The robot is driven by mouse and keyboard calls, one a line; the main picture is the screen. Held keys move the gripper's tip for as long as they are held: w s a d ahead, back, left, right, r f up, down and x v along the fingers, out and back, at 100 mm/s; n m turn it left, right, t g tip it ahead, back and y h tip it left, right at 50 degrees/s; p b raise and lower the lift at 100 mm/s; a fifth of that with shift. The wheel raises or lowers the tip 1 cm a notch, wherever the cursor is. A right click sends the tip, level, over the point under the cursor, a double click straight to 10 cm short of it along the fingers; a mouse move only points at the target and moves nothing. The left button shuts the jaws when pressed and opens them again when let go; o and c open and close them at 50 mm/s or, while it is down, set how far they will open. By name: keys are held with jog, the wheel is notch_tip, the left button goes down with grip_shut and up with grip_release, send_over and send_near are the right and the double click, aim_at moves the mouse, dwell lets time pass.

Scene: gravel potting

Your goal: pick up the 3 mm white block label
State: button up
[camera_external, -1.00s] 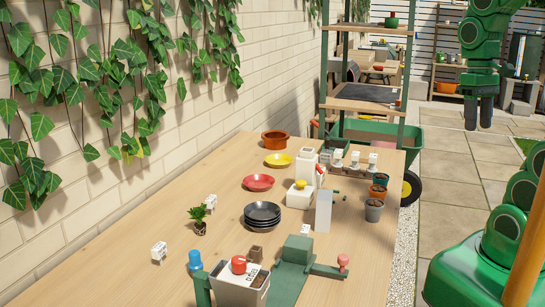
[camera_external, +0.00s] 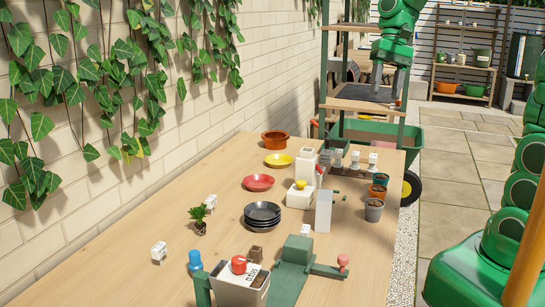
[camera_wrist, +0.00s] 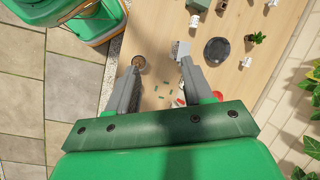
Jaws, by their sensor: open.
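Several small white blocks with dark markings stand on the wooden table. One is at the left (camera_external: 159,251), one is near the small plant (camera_external: 211,201), one is in front of the tall grey-white panel (camera_external: 305,230), and a row stands at the far right edge, including this white block (camera_external: 373,160). The markings are too small to read, so I cannot tell which is the 3 mm one. My gripper (camera_external: 388,82) is open and empty, high above the table's far right end. In the wrist view its two fingers (camera_wrist: 160,62) point towards the table, apart.
Black stacked plates (camera_external: 262,213), a red plate (camera_external: 258,182), a yellow plate (camera_external: 278,160) and an orange pot (camera_external: 274,140) stand on the table. Small pots (camera_external: 374,210) line its right edge. A shelf rack (camera_external: 365,95) stands behind. The table's left front is mostly clear.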

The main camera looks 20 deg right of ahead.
jog(key=w+a+m+g+y, duration=0.1)
jog(key=w+a, duration=0.4)
jog(key=a, duration=0.4)
jog(key=w+a+m+g+y, duration=0.15)
jog(key=w+a, duration=0.25)
jog(key=a, duration=0.6)
jog(key=w+a+m+y, duration=0.1)
jog(key=w+a+y, duration=0.1)
jog(key=w+a, duration=0.5)
jog(key=m+g+y, duration=0.1)
jog(key=m+g, duration=0.1)
jog(key=g, duration=0.3)
send_over(160, 244)
jog(key=w+d, duration=0.3)
jog(key=w, duration=0.1)
notch_tip(160, 244, down, 6)
jog(key=f, duration=2.6)
jog(key=shift+s, duration=0.2)
jog(key=shift+x, duration=3.95)
jog(key=shift+d+f, duration=0.1)
jog(key=shift+f, duration=0.05)
grip_shut()
